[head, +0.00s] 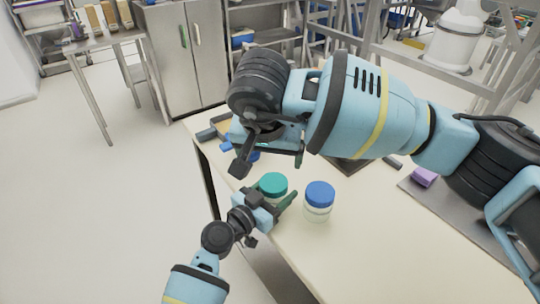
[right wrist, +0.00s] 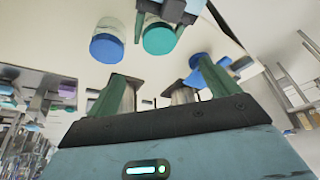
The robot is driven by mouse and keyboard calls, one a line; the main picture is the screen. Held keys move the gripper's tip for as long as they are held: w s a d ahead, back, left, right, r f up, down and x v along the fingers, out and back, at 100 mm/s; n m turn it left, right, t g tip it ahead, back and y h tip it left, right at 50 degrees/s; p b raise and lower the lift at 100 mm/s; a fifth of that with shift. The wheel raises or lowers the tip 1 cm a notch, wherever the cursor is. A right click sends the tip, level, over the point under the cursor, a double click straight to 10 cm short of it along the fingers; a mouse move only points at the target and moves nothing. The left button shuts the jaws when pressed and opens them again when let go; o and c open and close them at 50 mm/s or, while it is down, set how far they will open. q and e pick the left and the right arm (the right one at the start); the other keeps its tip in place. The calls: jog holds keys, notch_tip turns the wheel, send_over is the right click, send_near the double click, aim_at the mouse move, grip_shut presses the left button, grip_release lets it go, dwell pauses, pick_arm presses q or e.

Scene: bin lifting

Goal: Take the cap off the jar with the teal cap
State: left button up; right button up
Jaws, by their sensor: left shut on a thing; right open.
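The jar with the teal cap (head: 273,184) stands upright near the table's left edge, its cap on. My left gripper (head: 276,203) is shut on this jar from the near left side, below the cap. In the right wrist view, the teal cap (right wrist: 158,39) shows beside my left gripper (right wrist: 168,10). My right gripper (head: 268,162) is above and behind the jar, apart from the cap. Its two fingers are spread and empty in the right wrist view (right wrist: 165,88).
A jar with a blue cap (head: 319,195) stands close to the right of the teal-capped jar. A purple block (head: 424,176) lies by a grey mat (head: 468,212) at the right. Blue items (head: 227,143) lie at the table's far left end. The front tabletop (head: 345,260) is clear.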

aim_at(274, 181)
jog(key=x, duration=1.2)
jog(key=shift+s, duration=0.15)
jog(key=c, duration=1.2)
jog(key=shift+o, duration=0.2)
jog(key=shift+r, duration=0.25)
jog(key=shift+r, duration=0.75)
jog(key=shift+r, duration=0.15)
